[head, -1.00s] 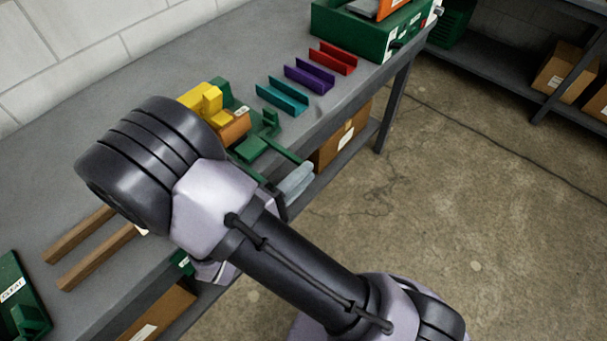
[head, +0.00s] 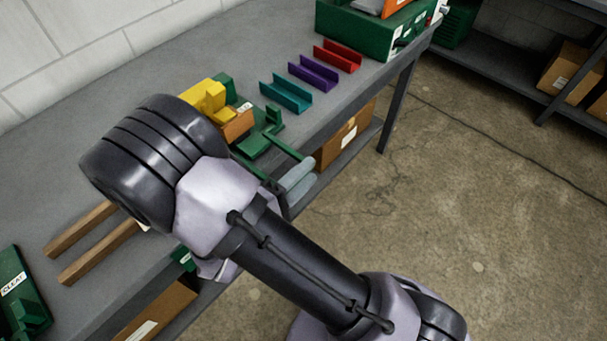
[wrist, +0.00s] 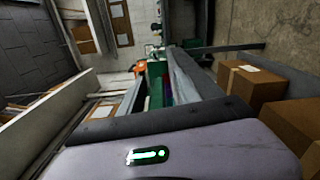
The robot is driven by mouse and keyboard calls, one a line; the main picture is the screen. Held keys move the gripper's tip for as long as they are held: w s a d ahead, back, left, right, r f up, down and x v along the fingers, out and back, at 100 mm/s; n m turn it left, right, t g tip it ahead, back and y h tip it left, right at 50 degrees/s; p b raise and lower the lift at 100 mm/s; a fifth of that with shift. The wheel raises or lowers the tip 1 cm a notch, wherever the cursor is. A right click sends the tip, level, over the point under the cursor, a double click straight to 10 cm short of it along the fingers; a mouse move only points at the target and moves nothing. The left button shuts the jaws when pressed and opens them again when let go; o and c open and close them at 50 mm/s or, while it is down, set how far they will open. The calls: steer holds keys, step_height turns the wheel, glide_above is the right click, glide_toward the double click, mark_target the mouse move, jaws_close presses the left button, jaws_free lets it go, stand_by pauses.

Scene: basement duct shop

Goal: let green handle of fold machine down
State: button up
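The fold machine (head: 262,140) sits at the bench's front edge in the head view, partly behind my arm. It has green parts and an orange-brown block beside a yellow piece (head: 208,98). Its green handle (head: 281,147) runs out past the bench edge, low and nearly level, toward pale grey rounded pieces (head: 298,174). I cannot tell whether these are the handle's grip or something else.
Teal (head: 286,93), purple (head: 313,73) and red (head: 338,56) channels lie on the bench (head: 190,60). A larger green machine (head: 362,38) stands at its far end. Wooden bars (head: 80,230) lie at left. Cardboard boxes (head: 345,132) sit underneath. The floor at right is clear.

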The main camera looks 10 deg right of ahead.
steer(key=p+v, duration=0.4)
steer(key=v, duration=1.3)
steer(key=shift+s+a, duration=0.15)
steer(key=shift+r, duration=0.1)
steer(key=s+d+r+m+g+y, duration=0.3)
steer(key=d+r+m+g+y, duration=0.55)
steer(key=d+r+g, duration=0.35)
step_height(320, 180, up, 8)
steer(key=d+m+t+y, duration=0.2)
steer(key=m+t+y, duration=0.2)
steer(key=t+y, duration=0.3)
steer(key=shift+d+y, duration=0.25)
steer(key=shift+y, duration=0.3)
